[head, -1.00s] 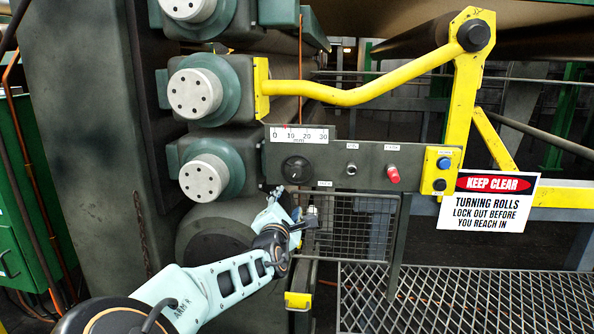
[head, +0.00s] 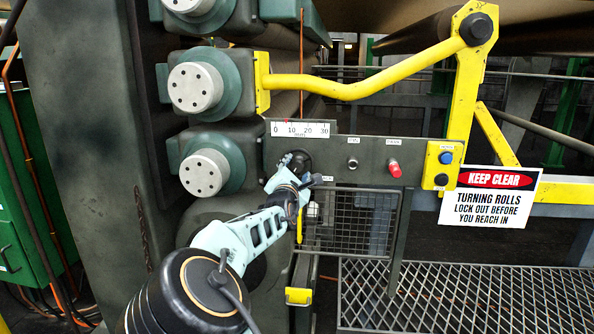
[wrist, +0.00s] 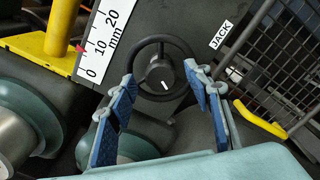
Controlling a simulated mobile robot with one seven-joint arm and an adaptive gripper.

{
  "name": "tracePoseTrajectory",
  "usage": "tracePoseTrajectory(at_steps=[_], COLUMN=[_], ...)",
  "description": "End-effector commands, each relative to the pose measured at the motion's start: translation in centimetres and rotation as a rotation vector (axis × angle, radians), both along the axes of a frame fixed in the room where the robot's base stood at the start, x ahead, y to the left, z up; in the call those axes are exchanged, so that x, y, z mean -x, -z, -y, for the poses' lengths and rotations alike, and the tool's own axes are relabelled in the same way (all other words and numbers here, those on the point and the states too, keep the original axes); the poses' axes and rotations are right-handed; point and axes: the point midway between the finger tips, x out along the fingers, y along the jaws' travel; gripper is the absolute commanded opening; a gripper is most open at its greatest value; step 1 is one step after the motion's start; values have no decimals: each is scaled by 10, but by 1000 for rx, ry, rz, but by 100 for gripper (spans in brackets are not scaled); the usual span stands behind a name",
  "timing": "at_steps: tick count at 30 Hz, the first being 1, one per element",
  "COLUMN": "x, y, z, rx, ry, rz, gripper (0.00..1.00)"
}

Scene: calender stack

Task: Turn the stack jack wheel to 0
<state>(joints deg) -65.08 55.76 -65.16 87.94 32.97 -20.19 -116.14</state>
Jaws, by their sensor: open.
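The jack wheel, a small black handwheel (head: 301,158), sits on the grey panel under the scale; my gripper partly hides it in the head view. In the wrist view the wheel (wrist: 160,72) shows its round rim and a hub with a white mark, beside the JACK label (wrist: 220,35). The mm scale (head: 300,129) has a red pointer between 0 and 10. My gripper (wrist: 160,77) is open and empty, its blue-padded fingers spread on either side of the wheel's lower part. I cannot tell whether they touch the rim.
Right of the wheel are a black knob (head: 352,163), a red button (head: 394,168) and a yellow plate with a blue button (head: 445,158). A mesh guard (head: 360,230) hangs below the panel. Teal roll housings (head: 217,160) stand close on the left.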

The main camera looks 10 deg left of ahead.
Motion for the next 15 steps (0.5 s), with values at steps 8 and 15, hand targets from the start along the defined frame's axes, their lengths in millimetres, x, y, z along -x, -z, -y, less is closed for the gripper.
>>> tracePoseTrajectory(at_steps=[8,15], x=[-10,-10], y=[0,0], z=[1,1], rx=[-1,-1], ry=[1,1], rz=[-1,-1], gripper=[46,42])
